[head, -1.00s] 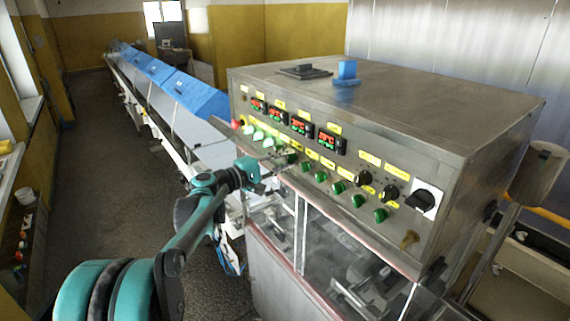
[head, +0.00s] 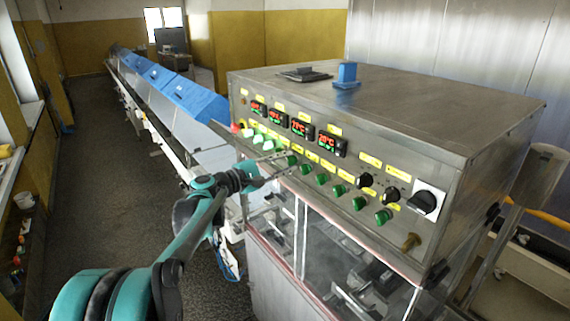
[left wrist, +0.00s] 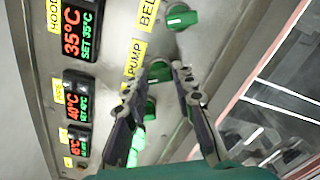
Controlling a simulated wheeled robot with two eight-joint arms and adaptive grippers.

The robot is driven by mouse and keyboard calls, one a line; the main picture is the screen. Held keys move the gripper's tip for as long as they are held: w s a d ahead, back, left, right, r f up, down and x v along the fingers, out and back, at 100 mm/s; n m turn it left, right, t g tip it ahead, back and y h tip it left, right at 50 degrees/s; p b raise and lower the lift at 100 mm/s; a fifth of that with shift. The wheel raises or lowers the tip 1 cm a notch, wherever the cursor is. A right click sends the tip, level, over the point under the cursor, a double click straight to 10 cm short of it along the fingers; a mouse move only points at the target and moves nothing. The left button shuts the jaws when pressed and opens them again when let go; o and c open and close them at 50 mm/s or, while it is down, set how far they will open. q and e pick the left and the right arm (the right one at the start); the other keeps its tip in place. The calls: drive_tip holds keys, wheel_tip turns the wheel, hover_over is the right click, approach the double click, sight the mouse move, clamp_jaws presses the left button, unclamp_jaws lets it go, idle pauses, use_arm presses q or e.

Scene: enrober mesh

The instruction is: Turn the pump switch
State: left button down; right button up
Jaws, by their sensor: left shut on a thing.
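The pump switch is a green knob (left wrist: 159,71) beside the yellow PUMP label (left wrist: 134,59) in the left wrist view. My left gripper (left wrist: 161,77) has one finger on each side of this knob and is shut on it. In the head view my left gripper (head: 281,168) reaches the left part of the machine's front panel, at the row of green knobs. The fingers partly hide the knob there, and its exact angle is hard to tell. My right gripper is not in view.
More green knobs (head: 321,178) and black rotary switches (head: 389,195) run to the right along the panel. Lit green knobs (head: 257,138) are to the left. Red displays (head: 302,127) sit above. A blue-covered conveyor (head: 190,95) extends behind. A brass fitting (head: 411,241) sticks out low.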

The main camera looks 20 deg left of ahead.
use_arm(q)
drive_tip(key=c, duration=1.2)
unclamp_jaws()
drive_tip(key=v, duration=1.2)
drive_tip(key=shift+f, duration=0.1)
